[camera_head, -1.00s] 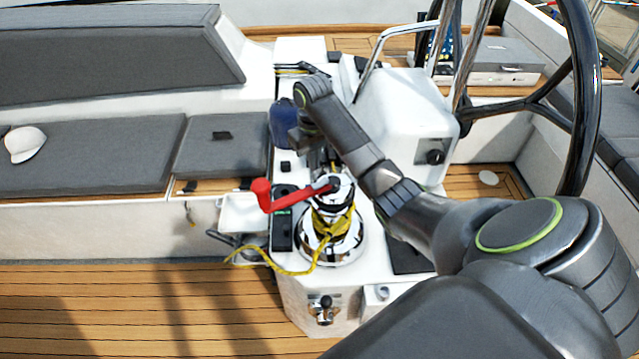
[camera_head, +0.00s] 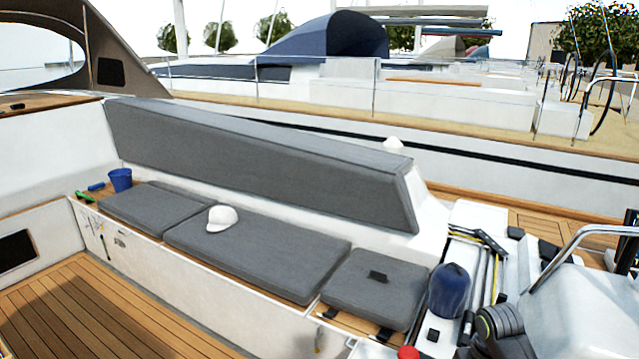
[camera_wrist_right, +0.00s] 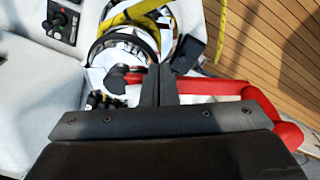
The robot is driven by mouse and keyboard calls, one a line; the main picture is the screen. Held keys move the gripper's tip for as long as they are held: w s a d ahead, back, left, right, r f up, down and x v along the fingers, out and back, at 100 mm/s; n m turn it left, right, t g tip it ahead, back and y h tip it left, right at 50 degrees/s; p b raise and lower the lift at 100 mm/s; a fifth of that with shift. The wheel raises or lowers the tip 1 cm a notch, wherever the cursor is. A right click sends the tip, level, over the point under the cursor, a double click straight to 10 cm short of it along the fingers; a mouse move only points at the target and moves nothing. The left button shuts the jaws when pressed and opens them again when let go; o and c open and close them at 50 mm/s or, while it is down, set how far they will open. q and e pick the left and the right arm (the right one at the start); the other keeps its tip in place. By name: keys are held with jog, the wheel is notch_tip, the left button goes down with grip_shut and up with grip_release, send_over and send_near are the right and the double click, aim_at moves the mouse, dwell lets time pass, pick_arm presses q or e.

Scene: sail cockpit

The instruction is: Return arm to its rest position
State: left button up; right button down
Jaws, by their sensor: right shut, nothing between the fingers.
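My right gripper (camera_wrist_right: 159,78) is shut and empty in the right wrist view, its two dark fingers side by side. Beyond the fingers is the winch (camera_wrist_right: 108,52), chrome with yellow rope (camera_wrist_right: 128,14) around it. The red winch handle (camera_wrist_right: 250,97) runs from the winch hub behind the fingers to the right; I cannot tell whether they touch it. In the head view, part of my right arm shows at the bottom right, and only the red handle knob (camera_head: 408,352) shows at the bottom edge. My left gripper is in neither view.
Grey cushions (camera_head: 260,255) line the bench, with a white cap (camera_head: 221,218) and, at its far left, a blue bucket (camera_head: 120,180). A dark blue rounded thing (camera_head: 449,290) stands beside my arm. A steel rail (camera_head: 565,255) rises at right. The deck (camera_head: 95,305) at lower left is clear.

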jog(key=shift+t, duration=0.3)
jog(key=s+f, duration=0.1)
jog(key=s, duration=0.1)
jog(key=s+a+f, duration=0.1)
jog(key=s+f, duration=0.2)
jog(key=s, duration=0.1)
jog(key=shift+s+a+f, duration=0.15)
jog(key=shift+s+a, duration=0.05)
jog(key=shift+s, duration=0.2)
jog(key=s+a+r+t+h, duration=0.1)
jog(key=s, duration=1)
jog(key=s+a+r+t, duration=0.1)
jog(key=s+t, duration=0.1)
jog(key=s, duration=0.9)
notch_tip(320, 180, down, 32)
jog(key=d+f+g+b, duration=0.1)
jog(key=g+b, duration=0.1)
jog(key=b, duration=0.6)
jog(key=s+f+b, duration=0.3)
jog(key=s+f, duration=0.4)
jog(key=f, duration=0.4)
jog(key=s+a+f+b, duration=0.1)
jog(key=s+f+b, duration=0.2)
jog(key=s+f, duration=0.5)
notch_tip(320, 180, down, 3)
jog(key=shift+s+r+m+g, duration=0.1)
jog(key=shift+s+m+g, duration=0.2)
jog(key=shift+g, duration=0.1)
